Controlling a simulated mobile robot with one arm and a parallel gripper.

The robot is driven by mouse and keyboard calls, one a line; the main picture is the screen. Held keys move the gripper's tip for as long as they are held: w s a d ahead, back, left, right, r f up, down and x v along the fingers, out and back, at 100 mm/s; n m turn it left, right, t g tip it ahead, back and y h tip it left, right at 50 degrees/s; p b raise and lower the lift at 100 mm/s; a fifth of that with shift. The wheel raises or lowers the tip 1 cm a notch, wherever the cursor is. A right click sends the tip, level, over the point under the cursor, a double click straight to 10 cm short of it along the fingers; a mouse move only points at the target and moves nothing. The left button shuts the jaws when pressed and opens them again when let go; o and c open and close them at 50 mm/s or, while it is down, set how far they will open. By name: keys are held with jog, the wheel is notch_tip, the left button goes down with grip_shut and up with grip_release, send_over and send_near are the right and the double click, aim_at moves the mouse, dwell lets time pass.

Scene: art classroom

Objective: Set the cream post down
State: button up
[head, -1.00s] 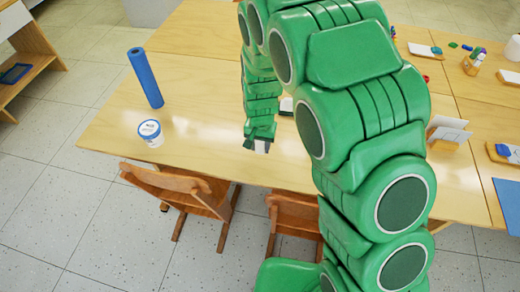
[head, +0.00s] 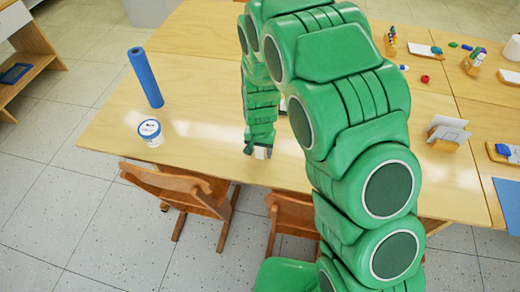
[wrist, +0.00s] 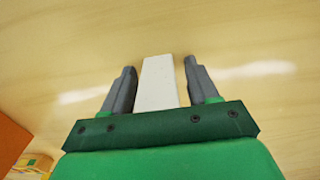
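The cream post (wrist: 159,84) is a pale, straight-sided block between the two grey fingers of my gripper (wrist: 160,72) in the wrist view. A gap shows on each side of it, so the fingers are open around it and not pressing on it. In the head view the post (head: 262,153) shows only as a small pale end below my gripper (head: 257,148), over the near part of the wooden table (head: 200,100). My arm hides much around it. Whether its base touches the tabletop is hard to tell.
Two wooden chairs (head: 190,188) are at the near edge. A card holder (head: 447,135) is right of my arm. The table between tub and gripper is clear.

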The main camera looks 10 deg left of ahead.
jog(key=shift+r, duration=0.15)
notch_tip(320, 180, up, 12)
jog(key=shift+f, duration=0.1)
dwell(0.9)
jog(key=shift+r, duration=0.2)
jog(key=shift+d+r, duration=0.2)
jog(key=shift+d, duration=0.1)
jog(key=s+d+r, duration=0.5)
jog(key=d+r, duration=0.2)
jog(key=d, duration=0.1)
jog(key=s+d+r, duration=0.5)
jog(key=d+r, duration=0.1)
jog(key=d, duration=0.3)
jog(key=shift+g, duration=0.9)
jog(key=s+d+r, duration=0.2)
jog(key=s+d, duration=0.1)
jog(key=s, duration=0.3)
jog(key=s+d+r, duration=0.2)
jog(key=s+d, duration=0.1)
jog(key=s, duration=0.3)
jog(key=s+d+r, duration=0.2)
jog(key=s+d, duration=0.2)
jog(key=s, duration=0.3)
jog(key=shift+s+r, duration=0.1)
jog(key=shift+r, duration=0.15)
